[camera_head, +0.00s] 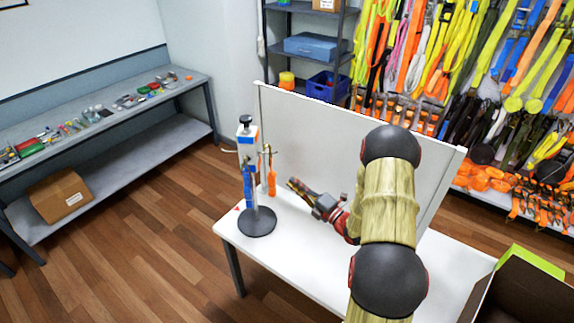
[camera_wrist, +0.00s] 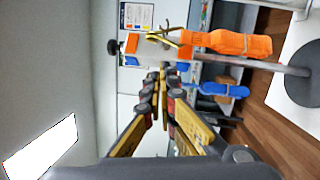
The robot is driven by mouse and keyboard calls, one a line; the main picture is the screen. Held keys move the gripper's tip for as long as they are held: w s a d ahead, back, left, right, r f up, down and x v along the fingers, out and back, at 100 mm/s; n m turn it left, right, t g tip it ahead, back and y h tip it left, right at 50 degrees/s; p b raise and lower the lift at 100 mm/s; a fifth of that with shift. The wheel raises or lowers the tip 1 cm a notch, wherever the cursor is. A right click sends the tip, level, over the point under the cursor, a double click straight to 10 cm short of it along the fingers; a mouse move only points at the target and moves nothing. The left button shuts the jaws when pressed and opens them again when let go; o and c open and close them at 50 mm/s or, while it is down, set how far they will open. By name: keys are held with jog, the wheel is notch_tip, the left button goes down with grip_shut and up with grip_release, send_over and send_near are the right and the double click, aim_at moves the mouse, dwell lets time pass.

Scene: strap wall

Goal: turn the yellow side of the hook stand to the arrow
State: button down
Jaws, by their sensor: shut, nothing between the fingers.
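The hook stand (camera_head: 258,222) has a round dark base on the white table and a pale post with a black knob on top. A small red mark, perhaps the arrow, (camera_head: 237,209) is left of the base. My gripper (camera_head: 291,183) is shut, empty, right of the stand, apparently apart from it.
A white panel (camera_head: 330,135) stands along the table's back edge, close behind my gripper. An open dark box (camera_head: 520,295) is at the right front. The white table (camera_head: 300,257) is clear in front of the stand. Straps hang on the far wall.

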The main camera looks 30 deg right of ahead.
jog(key=d+p+x, duration=0.2)
jog(key=p+x, duration=0.1)
jog(key=x, duration=0.9)
jog(key=shift+w+d+r+p, duration=0.15)
jog(key=shift+w+d+p, duration=0.15)
jog(key=shift+w, duration=0.2)
jog(key=shift+d+b, duration=0.1)
jog(key=shift+b, duration=0.25)
jog(key=n+g+y+b, duration=0.1)
jog(key=y+b, duration=0.1)
jog(key=b, duration=0.1)
jog(key=w+d+n+g+y+b, duration=0.1)
jog(key=n+y+b, duration=0.1)
jog(key=b, duration=0.1)
jog(key=w+d+n+y+b, duration=0.1)
jog(key=y+b, duration=0.1)
jog(key=b, duration=0.1)
jog(key=shift+d+g+y, duration=0.15)
jog(key=shift+g+y, duration=0.25)
jog(key=shift+b, duration=0.3)
